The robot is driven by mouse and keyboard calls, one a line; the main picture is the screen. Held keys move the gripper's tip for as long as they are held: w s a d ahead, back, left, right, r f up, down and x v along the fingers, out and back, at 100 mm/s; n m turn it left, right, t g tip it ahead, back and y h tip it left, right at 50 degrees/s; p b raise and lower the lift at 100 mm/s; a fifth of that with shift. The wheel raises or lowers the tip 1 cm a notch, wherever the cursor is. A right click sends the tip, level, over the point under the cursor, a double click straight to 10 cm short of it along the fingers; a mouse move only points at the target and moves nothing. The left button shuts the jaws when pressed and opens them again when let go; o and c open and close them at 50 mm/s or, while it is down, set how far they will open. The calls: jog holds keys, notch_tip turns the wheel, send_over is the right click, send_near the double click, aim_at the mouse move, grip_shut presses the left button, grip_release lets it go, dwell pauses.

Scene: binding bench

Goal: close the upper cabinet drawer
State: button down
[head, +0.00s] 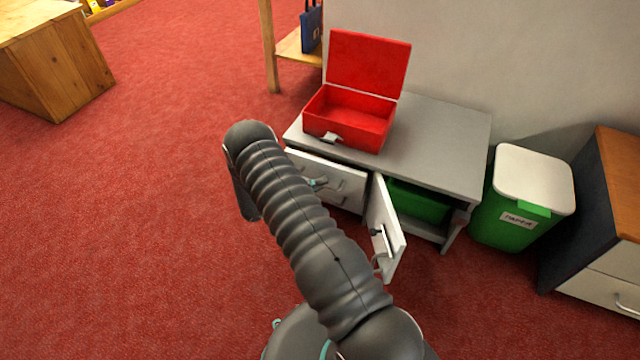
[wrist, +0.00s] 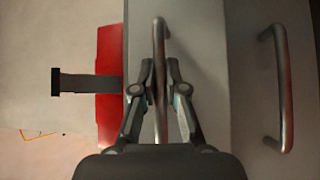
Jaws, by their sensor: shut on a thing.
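The grey cabinet (head: 440,140) stands against the wall. Its upper drawer (head: 345,180) has a white front and seems to stand slightly out, with a dark gap under the cabinet top. In the wrist view, the drawer's metal bar handle (wrist: 159,45) runs between the two fingers of my gripper (wrist: 160,85). My gripper is shut on this handle. In the head view, my arm hides most of the gripper and part of the drawer front. A second bar handle (wrist: 280,90) shows on the panel beside it in the wrist view, clear of the fingers.
A white cabinet door (head: 383,225) stands open right of the drawers, with a green bin (head: 418,204) inside. An open red box (head: 347,118) sits on the cabinet top. A green, white-lidded bin (head: 510,205) stands to the right. The red carpet at left is clear.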

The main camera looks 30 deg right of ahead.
aim_at(325, 174)
jog(key=shift+d, duration=0.1)
jog(key=w+d+b, duration=0.2)
jog(key=d, duration=0.1)
jog(key=shift+w+d+f+b, duration=0.15)
jog(key=shift+w+b, duration=0.1)
jog(key=shift+b, duration=0.15)
jog(key=shift+w+r, duration=0.15)
jog(key=shift+r, duration=0.05)
jog(key=c, duration=1.2)
grip_release()
jog(key=shift+d, duration=0.15)
jog(key=shift+a, duration=0.2)
jog(key=w+a+f, duration=0.1)
jog(key=a, duration=1)
jog(key=shift+w+a+f, duration=0.25)
jog(key=shift+a+f, duration=0.1)
